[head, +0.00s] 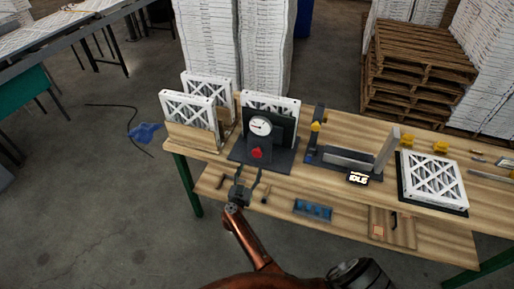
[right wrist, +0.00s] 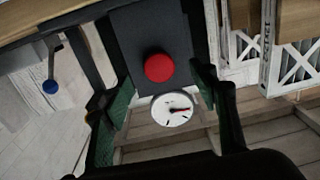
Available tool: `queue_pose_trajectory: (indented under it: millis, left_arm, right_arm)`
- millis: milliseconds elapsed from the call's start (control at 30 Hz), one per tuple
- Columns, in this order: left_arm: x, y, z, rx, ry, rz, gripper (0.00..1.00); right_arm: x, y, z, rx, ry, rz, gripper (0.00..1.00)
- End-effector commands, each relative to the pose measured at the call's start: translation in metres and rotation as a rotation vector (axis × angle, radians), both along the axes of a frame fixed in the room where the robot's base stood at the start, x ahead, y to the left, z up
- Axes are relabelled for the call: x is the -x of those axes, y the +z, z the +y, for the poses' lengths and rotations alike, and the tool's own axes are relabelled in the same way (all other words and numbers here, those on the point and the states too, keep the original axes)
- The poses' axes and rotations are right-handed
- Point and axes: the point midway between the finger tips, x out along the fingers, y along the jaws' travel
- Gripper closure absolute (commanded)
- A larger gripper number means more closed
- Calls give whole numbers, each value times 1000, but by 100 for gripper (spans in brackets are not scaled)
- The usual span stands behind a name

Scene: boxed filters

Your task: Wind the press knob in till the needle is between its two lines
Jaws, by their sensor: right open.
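The press (head: 283,140) is a dark upright plate on a dark base, with a white round dial (head: 260,126) and a red knob (head: 257,153) below it. In the right wrist view the red knob (right wrist: 159,68) and the dial (right wrist: 172,110) appear between my open fingers. My left gripper is not in view.
White lattice filters (head: 188,112) stand in a wooden holder left of the press. Right of it are a dark fixture with a display reading IDLE (head: 358,178) and a filter lying on a dark mat (head: 405,193). A blue tray (head: 313,209) sits on the lower shelf.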

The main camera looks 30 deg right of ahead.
Motion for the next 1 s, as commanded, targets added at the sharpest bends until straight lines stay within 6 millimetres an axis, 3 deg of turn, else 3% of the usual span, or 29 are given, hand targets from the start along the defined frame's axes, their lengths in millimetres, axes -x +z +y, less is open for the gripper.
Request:
queue_pose_trajectory:
  millis: [33,100,367,633,1000]
  left_arm:
    - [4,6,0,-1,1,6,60]
    - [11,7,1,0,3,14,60]
    - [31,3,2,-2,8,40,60]
    - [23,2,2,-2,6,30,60]
    - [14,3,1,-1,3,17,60]
  right_arm:
    - [-1,13,-1,-14,-22,0,46]
    - [-3,20,-3,-25,-37,4,46]
    - [-24,20,-30,-25,-43,7,46]
    - [-47,19,-56,-25,-41,7,46]
    - [-52,19,-61,-28,-41,8,46]
